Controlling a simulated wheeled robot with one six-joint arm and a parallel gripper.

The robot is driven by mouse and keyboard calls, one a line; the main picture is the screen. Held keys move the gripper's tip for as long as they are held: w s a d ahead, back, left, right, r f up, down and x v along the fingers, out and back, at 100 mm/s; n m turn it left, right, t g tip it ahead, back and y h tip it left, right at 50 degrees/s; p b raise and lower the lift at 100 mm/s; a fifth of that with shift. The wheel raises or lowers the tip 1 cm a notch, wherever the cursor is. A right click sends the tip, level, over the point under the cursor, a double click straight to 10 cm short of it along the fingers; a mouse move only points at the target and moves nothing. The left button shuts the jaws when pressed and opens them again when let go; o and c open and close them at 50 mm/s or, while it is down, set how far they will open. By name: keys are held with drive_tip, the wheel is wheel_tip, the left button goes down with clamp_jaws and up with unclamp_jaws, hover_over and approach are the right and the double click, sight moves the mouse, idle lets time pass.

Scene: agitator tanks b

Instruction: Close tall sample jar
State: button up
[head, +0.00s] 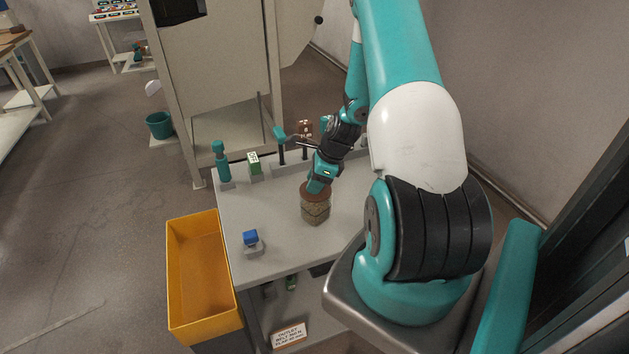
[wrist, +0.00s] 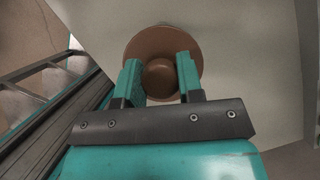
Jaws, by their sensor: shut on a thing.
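The tall sample jar (head: 316,209) stands upright on the grey bench top, with a brown lid on its top. In the wrist view the round brown lid (wrist: 163,50) with its central knob (wrist: 159,77) fills the space ahead of my gripper. My gripper (head: 318,186) is above the jar, its fingers (wrist: 160,80) on either side of the knob and shut on it. The lid sits at the jar's mouth; whether it is fully seated cannot be told. The lid hides the jar's opening.
A yellow bin (head: 197,275) stands at the bench's left. A blue-topped block (head: 251,241), a teal bottle (head: 221,161) and a green-and-white box (head: 255,166) stand on the bench (head: 280,262). A teal-handled lever (head: 284,134) rises at the back. The bench's front left is mostly clear.

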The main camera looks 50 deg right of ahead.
drive_tip(key=shift+f, duration=0.5)
drive_tip(key=o, duration=1)
drive_tip(key=b+v, duration=0.2)
drive_tip(key=v, duration=1.5)
drive_tip(key=shift+r+b, duration=0.25)
drive_tip(key=shift+b, duration=0.1)
drive_tip(key=shift+w+a, duration=0.1)
